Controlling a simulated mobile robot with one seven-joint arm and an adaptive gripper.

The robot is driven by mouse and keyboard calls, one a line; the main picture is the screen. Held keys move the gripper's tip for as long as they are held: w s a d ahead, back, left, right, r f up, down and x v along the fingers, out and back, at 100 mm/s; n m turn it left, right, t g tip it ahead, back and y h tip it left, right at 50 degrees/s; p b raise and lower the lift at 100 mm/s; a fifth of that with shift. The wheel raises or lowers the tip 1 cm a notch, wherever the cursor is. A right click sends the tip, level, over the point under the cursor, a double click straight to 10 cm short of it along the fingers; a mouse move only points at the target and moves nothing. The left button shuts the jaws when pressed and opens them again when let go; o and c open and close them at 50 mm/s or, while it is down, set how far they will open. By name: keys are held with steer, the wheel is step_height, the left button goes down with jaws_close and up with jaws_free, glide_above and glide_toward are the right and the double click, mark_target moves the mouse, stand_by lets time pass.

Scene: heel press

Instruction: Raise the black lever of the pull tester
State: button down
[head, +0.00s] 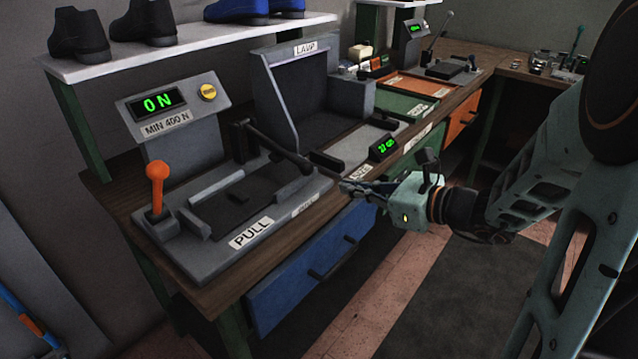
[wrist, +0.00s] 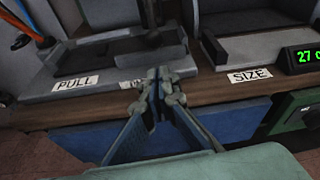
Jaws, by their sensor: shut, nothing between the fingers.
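The pull tester (head: 205,262) is a grey machine on the bench at the left, with a PULL label and a display reading 0 N. Its black lever (head: 275,148) slants down from a pivot at the back right towards the front edge. In the wrist view the lever (wrist: 151,14) shows only in part, at the top, beyond my fingers. My gripper (head: 348,187) is shut and empty, just in front of the bench edge, to the right of the lever's low end and apart from it. My closed fingertips also show in the wrist view (wrist: 160,76).
An orange-knobbed lever (head: 156,188) stands at the tester's left. A SIZE gauge with a green display (head: 384,147) sits right of the tester. A blue drawer (head: 310,272) is below the bench edge. Shoes (head: 150,20) stand on a shelf above. The floor in front is clear.

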mark_target(304, 177)
stand_by(0.3)
steer(key=b+x, duration=0.1)
steer(key=x, duration=0.9)
steer(key=shift+r, duration=0.2)
